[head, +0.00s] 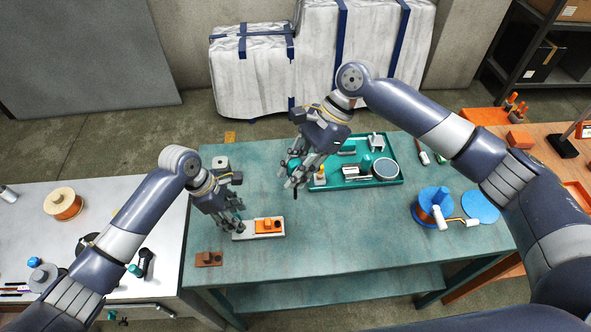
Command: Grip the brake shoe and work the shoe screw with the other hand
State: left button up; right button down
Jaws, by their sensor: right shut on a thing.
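An orange block (268,226) sits on a pale flat base (247,235) on the teal table; it may be the brake shoe, but I cannot tell for sure. A shoe screw is too small to make out. My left gripper (231,221) is at the left end of the pale base, its fingers apart and empty. My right gripper (297,181) is shut on a dark-tipped tool (295,194), mostly hidden by the fingers. It is held at the left side of the teal tray (395,181), up and right of the orange block.
The tray holds a round grey disc (386,168) and several small parts. A blue reel (433,203) stands at the table's right, beside a blue disc (480,207). A small brown block (208,259) lies at the front left. The table's front middle is clear.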

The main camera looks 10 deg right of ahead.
pick_arm(q)
jog(key=shift+x, duration=0.95)
grip_shut()
jog(key=c, duration=0.6)
grip_release()
grip_shut()
